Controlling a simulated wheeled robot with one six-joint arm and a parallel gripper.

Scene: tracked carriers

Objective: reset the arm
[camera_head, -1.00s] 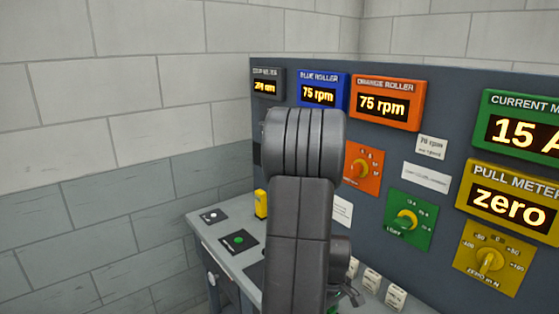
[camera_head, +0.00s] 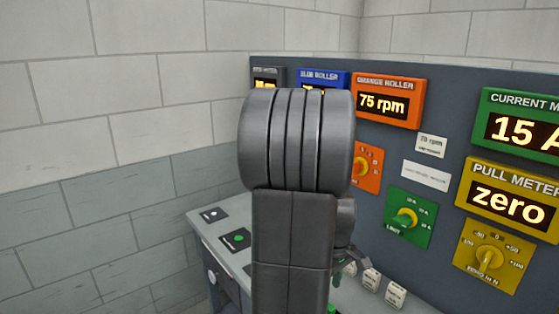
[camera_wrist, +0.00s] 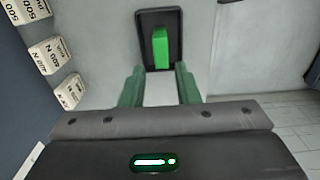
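My arm (camera_head: 295,225) stands in the middle of the head view and hides most of my gripper there. In the wrist view my gripper (camera_wrist: 159,74) has two green fingers spread apart with nothing between them.
A dark panel (camera_head: 440,105) stands behind my arm. It bears the orange roller display (camera_head: 382,102), a green knob (camera_head: 404,219) and a yellow knob (camera_head: 487,258). White labelled blocks (camera_wrist: 50,55) line the desk by the panel. A block wall (camera_head: 100,150) is at left.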

